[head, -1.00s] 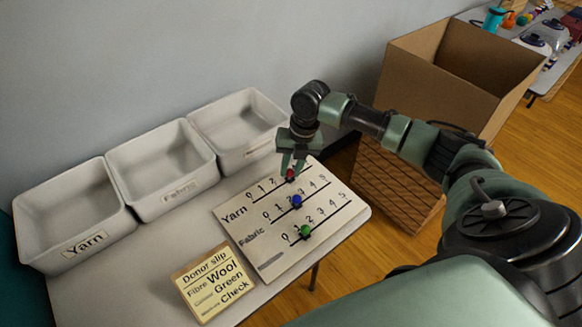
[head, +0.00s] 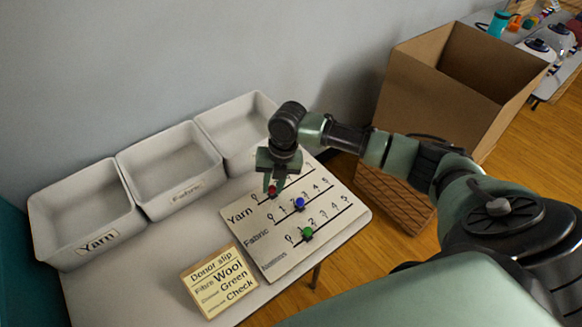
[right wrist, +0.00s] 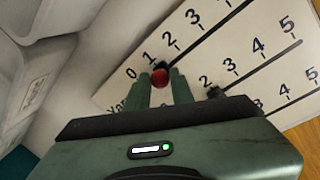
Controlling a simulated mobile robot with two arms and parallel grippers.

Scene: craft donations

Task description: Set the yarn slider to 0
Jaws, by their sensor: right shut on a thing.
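The slider board (head: 333,222) lies on the table with three numbered rows. The red knob (head: 272,191) of the top row, labelled Yarn, sits toward the low end of its line, close to the 1; its exact mark is hard to tell. My right gripper (head: 271,187) points down and is shut on this red knob. In the right wrist view the red knob (right wrist: 160,77) shows between the two fingers (right wrist: 162,88), with the printed 0 and 1 just beside it. My left gripper is out of view.
A blue knob (head: 299,203) and a green knob (head: 306,232) sit on the lower rows. A donor slip (head: 219,281) lies in front. Bins labelled Yarn (head: 88,250) and Fabric (head: 160,212) and a third bin (head: 228,125) line the wall. A cardboard box (head: 440,95) stands right.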

